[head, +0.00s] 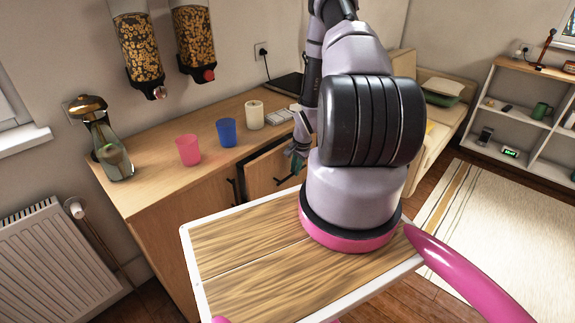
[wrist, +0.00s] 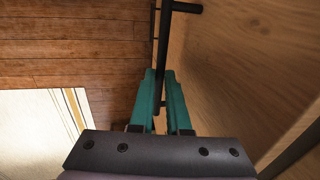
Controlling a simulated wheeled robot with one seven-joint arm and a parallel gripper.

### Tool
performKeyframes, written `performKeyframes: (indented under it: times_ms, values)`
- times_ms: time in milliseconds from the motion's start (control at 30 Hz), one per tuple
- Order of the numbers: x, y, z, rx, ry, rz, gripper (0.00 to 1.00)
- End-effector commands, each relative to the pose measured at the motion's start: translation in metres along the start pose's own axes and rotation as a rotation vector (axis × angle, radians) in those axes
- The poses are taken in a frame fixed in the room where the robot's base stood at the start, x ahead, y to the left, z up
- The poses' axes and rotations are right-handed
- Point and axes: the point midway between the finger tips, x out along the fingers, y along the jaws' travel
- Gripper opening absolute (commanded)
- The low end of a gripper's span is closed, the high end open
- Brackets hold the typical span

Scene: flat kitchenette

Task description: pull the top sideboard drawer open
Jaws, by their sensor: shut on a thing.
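The wooden sideboard (head: 160,208) stands along the wall in the head view. Its top drawer front (head: 266,174) shows below the worktop, with a dark gap along its upper edge, so it seems to stand somewhat out. My gripper (head: 298,160) is at the right part of this front, partly hidden by my arm. In the wrist view my gripper (wrist: 162,76) has its teal fingers on both sides of a black bar handle (wrist: 166,45), shut on it. The wooden front (wrist: 215,70) lies just right of the fingers.
A pink cup (head: 188,150), a blue cup (head: 227,132) and a cream canister (head: 254,115) stand on the worktop. A glass bottle (head: 113,158) is at its left end. Another black handle (head: 232,190) is left of the drawer. Wooden floor (wrist: 70,60) lies beside the fronts.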

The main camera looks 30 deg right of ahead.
Motion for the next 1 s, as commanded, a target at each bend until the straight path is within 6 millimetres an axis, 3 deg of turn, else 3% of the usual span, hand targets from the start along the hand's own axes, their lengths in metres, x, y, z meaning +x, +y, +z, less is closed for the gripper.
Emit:
performKeyframes:
  times_ms: [200, 500, 700, 1000]
  values:
    - [-0.013, 0.062, 0.0, 0.008, -0.002, 0.004, 0.0]
    - [-0.027, 0.136, 0.0, 0.008, -0.001, 0.002, 0.0]
    - [-0.034, 0.17, 0.0, 0.005, -0.001, 0.002, 0.0]
    - [-0.039, 0.193, 0.0, 0.0, 0.0, 0.0, 0.0]
